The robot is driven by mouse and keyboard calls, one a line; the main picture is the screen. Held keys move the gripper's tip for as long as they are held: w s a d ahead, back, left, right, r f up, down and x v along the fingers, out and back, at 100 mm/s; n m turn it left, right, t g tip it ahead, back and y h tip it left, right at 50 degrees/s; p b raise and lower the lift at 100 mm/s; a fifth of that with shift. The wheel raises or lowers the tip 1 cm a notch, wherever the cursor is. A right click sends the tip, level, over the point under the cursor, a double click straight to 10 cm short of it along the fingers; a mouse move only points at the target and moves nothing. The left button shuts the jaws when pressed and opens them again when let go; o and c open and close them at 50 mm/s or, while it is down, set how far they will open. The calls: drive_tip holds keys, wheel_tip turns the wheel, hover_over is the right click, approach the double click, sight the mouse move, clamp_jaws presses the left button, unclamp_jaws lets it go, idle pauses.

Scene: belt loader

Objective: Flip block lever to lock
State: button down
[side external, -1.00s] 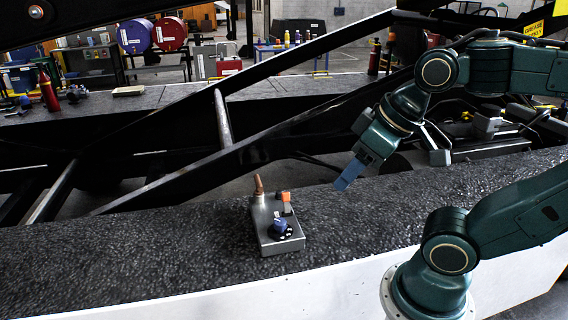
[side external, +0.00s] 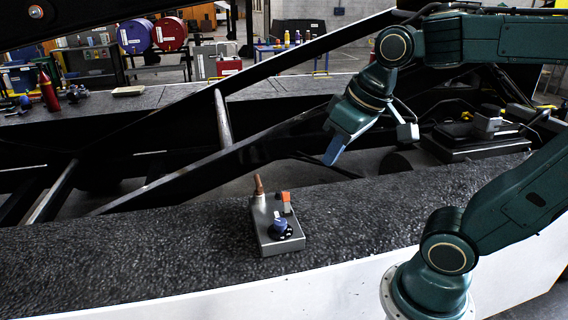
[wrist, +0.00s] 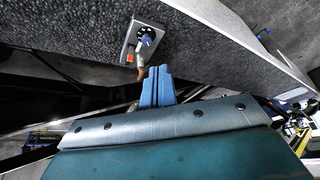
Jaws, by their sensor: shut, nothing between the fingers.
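A grey metal control box (side external: 270,243) lies on the dark, rough belt surface. It carries a copper-brown upright handle (side external: 258,185) at its far end, an orange lever piece (side external: 285,196) beside that, and a blue knob (side external: 279,224) on a black dial at the near end. Which part is the block lever is not labelled. My gripper (side external: 331,160) has blue fingers, shut and empty, above and to the right of the box, touching nothing.
Black diagonal beams (side external: 190,180) of the loader frame run behind the belt (side external: 120,250). A white side panel (side external: 210,303) borders its near edge. The belt around the box is clear. A red bottle (side external: 48,92) and tools stand on the far bench.

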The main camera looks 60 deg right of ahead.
drive_tip(key=w+d+m+g, duration=0.2)
drive_tip(key=w+d, duration=0.2)
drive_tip(key=w, duration=0.5)
drive_tip(key=m+g+y, duration=0.1)
drive_tip(key=m+g, duration=0.2)
drive_tip(key=m, duration=0.3)
hover_over(286, 202)
drive_tip(key=w+d, duration=0.5)
wheel_tip(286, 202, down, 14)
drive_tip(key=f, duration=0.1)
drive_tip(key=shift+w+d+f+g, duration=0.3)
drive_tip(key=shift+d+f, duration=0.05)
drive_tip(key=shift+d, duration=0.15)
drive_tip(key=shift+f, duration=0.15)
drive_tip(key=f, duration=0.9)
drive_tip(key=shift+s+a+f, duration=0.3)
drive_tip(key=shift+s+a, duration=0.05)
drive_tip(key=shift+s, duration=0.05)
drive_tip(key=shift+s+a+r, duration=0.45)
drive_tip(key=shift+s+a, duration=0.2)
drive_tip(key=shift+s+a+r, duration=0.4)
drive_tip(key=shift+s+a, duration=0.2)
drive_tip(key=shift+a, duration=0.05)
